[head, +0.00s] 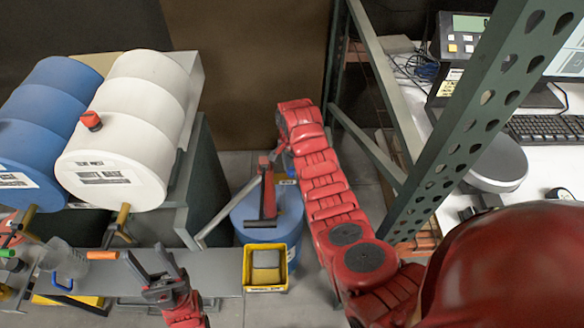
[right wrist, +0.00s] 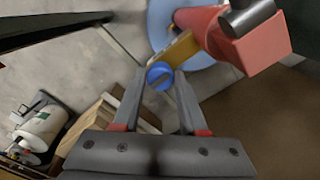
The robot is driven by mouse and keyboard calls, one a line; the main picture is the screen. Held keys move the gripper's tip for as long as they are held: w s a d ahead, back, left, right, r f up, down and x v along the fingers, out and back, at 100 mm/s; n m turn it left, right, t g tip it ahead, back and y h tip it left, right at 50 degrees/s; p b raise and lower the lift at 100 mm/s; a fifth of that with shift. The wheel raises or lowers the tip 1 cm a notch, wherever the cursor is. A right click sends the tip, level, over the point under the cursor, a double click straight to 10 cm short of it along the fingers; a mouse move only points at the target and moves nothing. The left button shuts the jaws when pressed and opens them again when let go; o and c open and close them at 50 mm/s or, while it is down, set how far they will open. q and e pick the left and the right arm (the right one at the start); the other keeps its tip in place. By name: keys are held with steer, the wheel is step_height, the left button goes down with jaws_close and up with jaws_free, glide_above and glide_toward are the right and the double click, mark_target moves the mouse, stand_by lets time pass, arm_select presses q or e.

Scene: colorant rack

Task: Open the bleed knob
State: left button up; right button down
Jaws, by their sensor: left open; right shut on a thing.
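The bleed knob (right wrist: 159,77) is a round blue knob with a slot across its face. It sits on a yellow fitting (right wrist: 180,48) of the red pump (right wrist: 245,42) in the right wrist view. My right gripper (right wrist: 160,86) is shut on the knob, with one finger on either side of it. In the head view the red pump (head: 268,192) stands on a blue drum (head: 291,212), and my right arm reaches over beside it, hiding the knob's detail. My left gripper (head: 147,256) is open and empty over the grey bench, left of the yellow bin.
A yellow bin (head: 250,284) stands at the front of the drum. A white drum (head: 140,110) and a blue drum (head: 48,115) lie on a rack at the left. A green perforated post (head: 470,110) and a white desk (head: 545,165) are at the right.

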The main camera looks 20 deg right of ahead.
steer(key=shift+f+n+b, duration=0.25)
steer(key=shift+n+b, duration=0.65)
steer(key=shift+b, duration=0.35)
steer(key=shift+n+b, duration=0.85)
steer(key=shift+n, duration=0.05)
steer(key=n+b, duration=0.1)
steer(key=n, duration=0.1)
steer(key=shift+r+n, duration=0.1)
steer(key=shift+n, duration=0.2)
steer(key=shift+r+n+b, duration=0.15)
steer(key=shift+n+b, duration=0.25)
steer(key=shift+n, duration=0.5)
steer(key=n, duration=0.3)
steer(key=shift+n, duration=0.3)
steer(key=n, duration=0.6)
steer(key=shift+n, duration=0.3)
